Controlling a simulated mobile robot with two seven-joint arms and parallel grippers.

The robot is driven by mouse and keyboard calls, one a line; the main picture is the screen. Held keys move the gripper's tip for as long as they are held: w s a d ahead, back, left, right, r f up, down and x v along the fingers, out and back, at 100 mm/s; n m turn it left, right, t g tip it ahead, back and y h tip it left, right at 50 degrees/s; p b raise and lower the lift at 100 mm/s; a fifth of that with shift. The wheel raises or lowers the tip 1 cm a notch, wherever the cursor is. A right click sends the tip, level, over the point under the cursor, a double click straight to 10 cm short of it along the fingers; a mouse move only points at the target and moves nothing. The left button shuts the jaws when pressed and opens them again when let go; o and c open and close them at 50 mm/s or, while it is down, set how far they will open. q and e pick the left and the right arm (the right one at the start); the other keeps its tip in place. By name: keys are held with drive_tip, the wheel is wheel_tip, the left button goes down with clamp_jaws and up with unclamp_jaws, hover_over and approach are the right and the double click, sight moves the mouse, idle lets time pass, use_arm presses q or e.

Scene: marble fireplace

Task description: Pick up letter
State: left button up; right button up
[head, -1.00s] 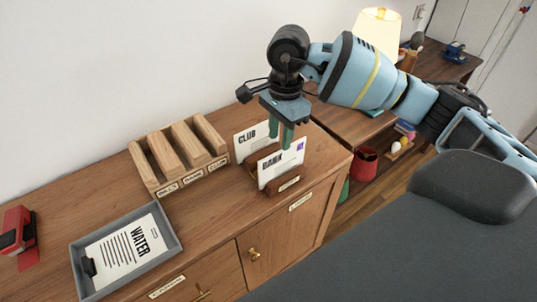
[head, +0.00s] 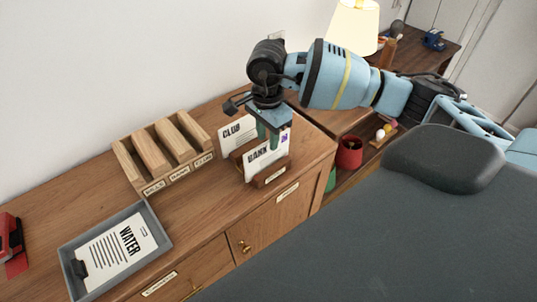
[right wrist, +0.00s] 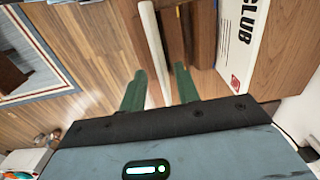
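A white letter marked BANK (head: 256,166) stands upright in a small brown wooden holder (head: 272,174) on the cabinet top. A second white letter marked CLUB (head: 233,135) stands behind it. My right gripper (head: 268,138) points down at the top of the BANK letter. In the right wrist view its two green fingers (right wrist: 160,88) are apart, with the thin white edge of the BANK letter (right wrist: 152,45) between them. A gap shows between the letter and the right-hand finger. The CLUB letter (right wrist: 242,40) lies outside the fingers, to the right. My left gripper is not in view.
A wooden sorter (head: 170,155) with several labelled slots stands to the left, against the wall. A grey tray (head: 160,238) holding a clipboard marked WATER is in front of it. A red object (head: 12,245) sits at far left. A lamp (head: 353,25) stands at the back right.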

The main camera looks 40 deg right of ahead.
drive_tip(key=shift+f, duration=1.1)
clamp_jaws()
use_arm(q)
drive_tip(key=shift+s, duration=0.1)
use_arm(e)
drive_tip(key=shift+r, duration=0.85)
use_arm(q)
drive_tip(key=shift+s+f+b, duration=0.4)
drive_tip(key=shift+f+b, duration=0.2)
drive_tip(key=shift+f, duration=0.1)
use_arm(e)
drive_tip(key=s+a+r, duration=0.3)
drive_tip(key=s+a, duration=0.7)
drive_tip(key=s, duration=0.2)
drive_tip(key=shift+a+r, duration=0.15)
drive_tip(key=shift+a, duration=0.2)
